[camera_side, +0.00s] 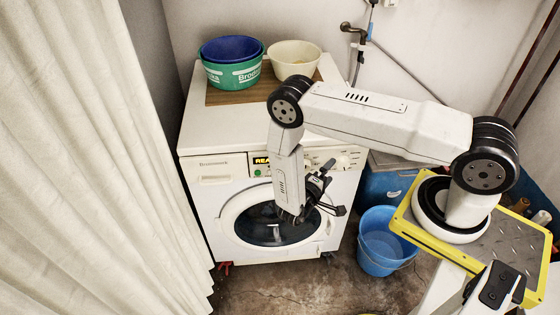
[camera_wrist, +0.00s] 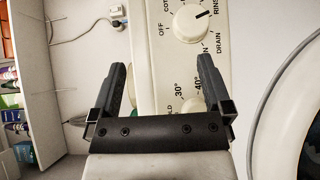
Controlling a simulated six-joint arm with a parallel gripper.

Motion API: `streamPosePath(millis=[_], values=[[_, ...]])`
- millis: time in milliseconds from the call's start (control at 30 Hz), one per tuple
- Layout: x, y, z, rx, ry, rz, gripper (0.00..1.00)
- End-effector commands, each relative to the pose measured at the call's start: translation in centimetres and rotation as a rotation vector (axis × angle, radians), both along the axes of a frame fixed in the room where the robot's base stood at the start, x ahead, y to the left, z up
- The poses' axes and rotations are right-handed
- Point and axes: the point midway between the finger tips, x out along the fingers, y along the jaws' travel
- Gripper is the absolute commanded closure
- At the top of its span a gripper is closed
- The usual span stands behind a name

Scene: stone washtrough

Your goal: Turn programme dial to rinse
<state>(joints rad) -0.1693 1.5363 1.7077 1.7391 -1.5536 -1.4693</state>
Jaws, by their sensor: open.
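The programme dial (camera_wrist: 190,23) is a round cream knob on the washing machine's control panel (camera_wrist: 150,60). It is near the top of the wrist view, with OFF, COT, RINS and DRAIN lettered around it. Its dark mark points right and slightly up, toward the partly cut-off RINS lettering. My gripper (camera_wrist: 162,66) is open and empty. Its fingertips stand below the dial in that view, and the dial is not between them. In the side view my gripper (camera_side: 318,187) is in front of the machine's right half, hiding part of the panel.
A second, temperature dial (camera_wrist: 191,104) marked 30° and 40° is partly hidden by my gripper. The round door (camera_side: 262,225) is below the panel. Basins (camera_side: 232,75) and a cream bowl (camera_side: 295,58) stand on top of the washing machine (camera_side: 225,130). A blue bucket (camera_side: 380,245) stands right.

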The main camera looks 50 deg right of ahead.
Motion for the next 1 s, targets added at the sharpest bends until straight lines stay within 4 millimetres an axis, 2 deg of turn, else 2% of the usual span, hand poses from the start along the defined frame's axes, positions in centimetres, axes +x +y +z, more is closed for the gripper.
streamPosePath(millis=[1000], values=[[0.0,0.0,11.7,0.000,-0.002,0.000,0.00]])
